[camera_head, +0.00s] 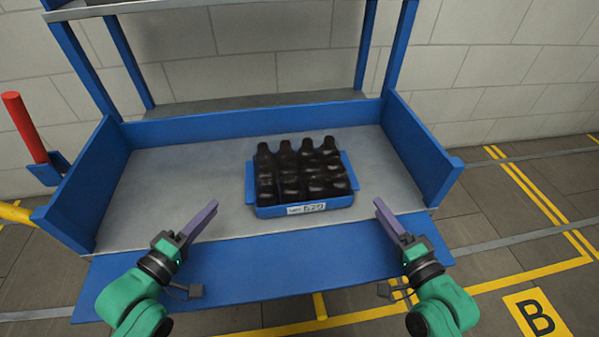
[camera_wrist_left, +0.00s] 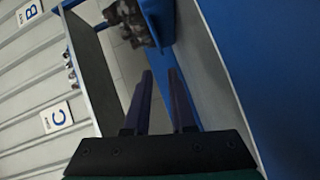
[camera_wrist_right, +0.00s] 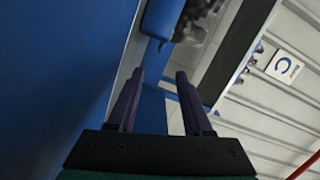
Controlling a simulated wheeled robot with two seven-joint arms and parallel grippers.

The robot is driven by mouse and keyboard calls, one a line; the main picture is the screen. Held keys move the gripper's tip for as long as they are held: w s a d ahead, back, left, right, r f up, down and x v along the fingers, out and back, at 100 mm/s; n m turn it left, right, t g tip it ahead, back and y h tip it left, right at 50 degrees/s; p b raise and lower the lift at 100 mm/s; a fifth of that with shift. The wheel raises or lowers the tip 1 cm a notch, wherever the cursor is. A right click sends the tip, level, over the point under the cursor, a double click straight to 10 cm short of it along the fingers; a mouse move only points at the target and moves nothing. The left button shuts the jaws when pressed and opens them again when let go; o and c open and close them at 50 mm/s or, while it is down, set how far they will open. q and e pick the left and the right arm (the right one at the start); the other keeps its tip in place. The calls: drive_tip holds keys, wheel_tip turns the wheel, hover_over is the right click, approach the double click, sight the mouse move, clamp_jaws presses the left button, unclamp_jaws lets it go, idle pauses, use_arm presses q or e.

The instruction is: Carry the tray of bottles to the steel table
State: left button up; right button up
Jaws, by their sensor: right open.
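A blue tray (camera_head: 262,212) with a label on its front holds rows of dark bottles (camera_head: 300,170). It rests on the grey top (camera_head: 160,180) of a blue-framed bench, and a handle sticks out at each side. My left gripper (camera_head: 214,204) is open and empty, in front of the tray to its left. My right gripper (camera_head: 379,203) is open and empty, in front of the tray to its right. Both are apart from the tray. The tray also shows at the top of the left wrist view (camera_wrist_left: 158,18) and the right wrist view (camera_wrist_right: 160,18). I cannot identify a separate steel table.
Blue side walls (camera_head: 420,150) and a low back wall (camera_head: 240,122) enclose the bench top. A shelf (camera_head: 250,103) and posts stand behind. The bench top left of the tray is clear. A red post (camera_head: 25,128) stands at left. The floor at right has a yellow B marking (camera_head: 537,318).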

sight(355, 176)
use_arm(q)
drive_tip(key=x, duration=1.3)
drive_tip(key=shift+w+d, duration=0.2)
drive_tip(key=shift+w, duration=0.05)
use_arm(e)
drive_tip(key=x, duration=1.3)
drive_tip(key=shift+w+a+r, duration=0.1)
drive_tip(key=shift+w+a, duration=0.05)
drive_tip(key=shift+w, duration=0.1)
use_arm(q)
drive_tip(key=shift+c, duration=0.8)
use_arm(e)
drive_tip(key=shift+c, duration=0.9)
use_arm(q)
clamp_jaws()
use_arm(e)
drive_tip(key=c, duration=0.5)
clamp_jaws()
use_arm(q)
drive_tip(key=shift+a+f, duration=0.1)
drive_tip(key=shift+f, duration=0.05)
